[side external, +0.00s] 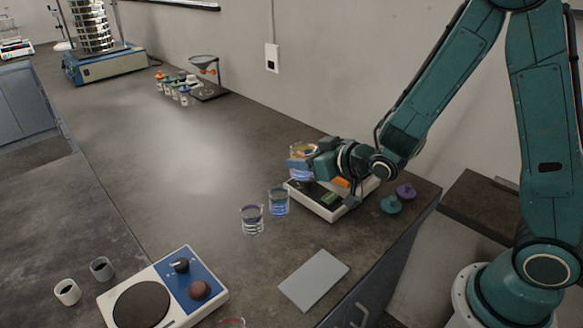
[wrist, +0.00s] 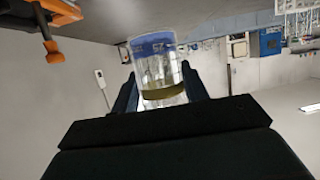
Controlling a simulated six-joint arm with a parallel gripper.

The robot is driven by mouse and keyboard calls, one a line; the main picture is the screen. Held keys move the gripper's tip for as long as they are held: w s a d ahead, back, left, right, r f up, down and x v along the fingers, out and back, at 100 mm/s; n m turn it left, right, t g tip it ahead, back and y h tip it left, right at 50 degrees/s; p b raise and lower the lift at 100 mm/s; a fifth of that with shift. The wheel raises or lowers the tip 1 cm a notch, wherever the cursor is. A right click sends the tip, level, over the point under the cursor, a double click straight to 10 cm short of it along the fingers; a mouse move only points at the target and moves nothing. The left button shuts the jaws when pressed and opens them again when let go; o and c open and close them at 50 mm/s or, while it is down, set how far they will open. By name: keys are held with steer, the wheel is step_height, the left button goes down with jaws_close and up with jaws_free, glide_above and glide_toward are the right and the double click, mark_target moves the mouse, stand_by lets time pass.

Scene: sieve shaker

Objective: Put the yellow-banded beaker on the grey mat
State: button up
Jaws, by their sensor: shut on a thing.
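The yellow-banded beaker (side external: 302,150) is clear glass with blue markings and is held upright above the white balance (side external: 309,204). My gripper (side external: 312,161) is shut on it. In the wrist view the beaker (wrist: 152,62) stands between the two dark fingers, with its yellow band near the palm. The grey mat (side external: 313,281) lies flat and bare near the front edge of the bench, below and in front of the gripper and apart from it.
A purple-banded beaker (side external: 252,220) and a blue-banded beaker (side external: 278,201) stand left of the balance. A hotplate (side external: 207,273) sits left of the mat. Green (side external: 390,204) and purple (side external: 405,191) lids lie right of the balance. The bench's middle is clear.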

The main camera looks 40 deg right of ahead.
steer(key=shift+s+a+f+n+y, duration=0.4)
steer(key=shift+a+f+n+y, duration=0.05)
steer(key=shift+a+n+y, duration=0.8)
steer(key=shift+n+y, duration=0.25)
steer(key=shift+y, duration=0.2)
step_height(320, 180, up, 10)
steer(key=n+g+y, duration=0.9)
steer(key=n+g, duration=0.5)
glide_above(327, 267)
steer(key=shift+f, duration=2.45)
steer(key=shift+f, duration=0.1)
step_height(327, 267, down, 16)
steer(key=shift+f, duration=1.9)
